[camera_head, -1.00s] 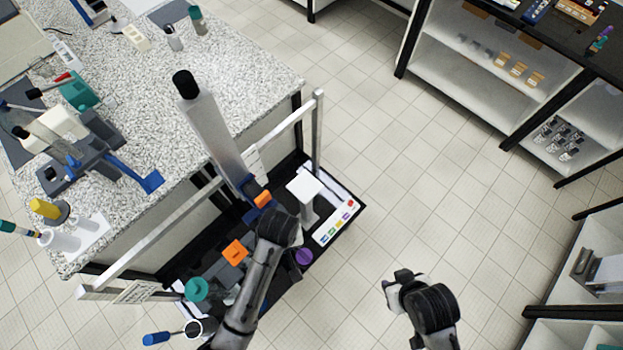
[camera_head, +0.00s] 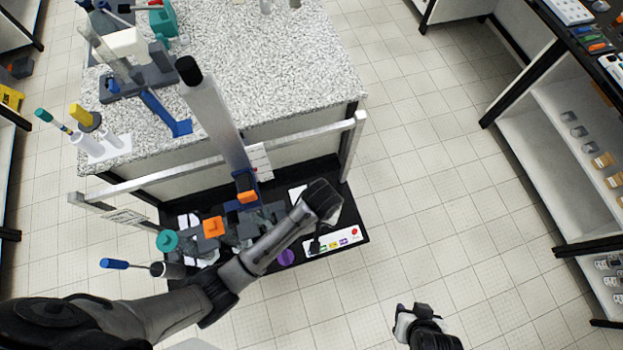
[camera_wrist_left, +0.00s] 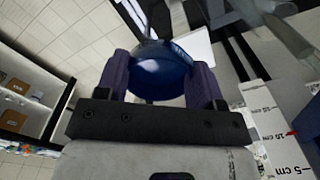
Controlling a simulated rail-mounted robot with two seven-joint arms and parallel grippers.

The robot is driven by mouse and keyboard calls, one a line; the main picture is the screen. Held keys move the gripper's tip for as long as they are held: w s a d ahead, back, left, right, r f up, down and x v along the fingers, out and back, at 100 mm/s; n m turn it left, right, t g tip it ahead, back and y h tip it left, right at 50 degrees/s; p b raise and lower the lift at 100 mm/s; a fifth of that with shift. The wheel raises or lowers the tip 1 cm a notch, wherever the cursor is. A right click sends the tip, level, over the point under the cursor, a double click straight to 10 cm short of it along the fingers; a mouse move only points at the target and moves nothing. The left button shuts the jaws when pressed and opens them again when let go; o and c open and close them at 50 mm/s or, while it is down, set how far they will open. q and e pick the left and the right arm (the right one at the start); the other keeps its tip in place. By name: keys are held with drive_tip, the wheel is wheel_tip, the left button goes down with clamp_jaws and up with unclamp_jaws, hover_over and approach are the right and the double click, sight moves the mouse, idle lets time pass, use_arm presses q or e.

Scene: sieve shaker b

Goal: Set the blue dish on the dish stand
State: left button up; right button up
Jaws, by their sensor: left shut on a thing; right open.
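The blue dish (camera_wrist_left: 160,85) shows in the left wrist view between the two dark fingers of my left gripper (camera_wrist_left: 161,70), which is shut on it. In the head view my left gripper (camera_head: 318,222) hangs over the right end of the black tray, and the dish is hidden there. A white square top, seemingly the dish stand (camera_wrist_left: 197,46), shows just beyond the dish in the left wrist view. It is mostly covered by my gripper in the head view. I cannot tell whether dish and stand touch. My right gripper (camera_head: 408,318) is open and empty over the floor.
The black tray (camera_head: 356,222) also holds an orange block (camera_head: 212,227), a teal round piece (camera_head: 167,240) and a purple piece (camera_head: 286,257). A tall grey column (camera_head: 215,120) and a metal rail (camera_head: 260,145) stand behind. The floor to the right is clear.

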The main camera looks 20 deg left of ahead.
use_arm(q)
drive_tip(key=w+a+f, duration=0.3)
drive_tip(key=w+a, duration=0.1)
drive_tip(key=w+a+f, duration=0.2)
drive_tip(key=a, duration=0.1)
drive_tip(key=shift+a+f, duration=0.1)
drive_tip(key=shift+f, duration=0.2)
drive_tip(key=shift+f+p, duration=0.35)
drive_tip(key=shift+f, duration=1.6)
drive_tip(key=o, duration=0.9)
drive_tip(key=shift+f, duration=0.1)
wheel_tip(320, 180, up, 12)
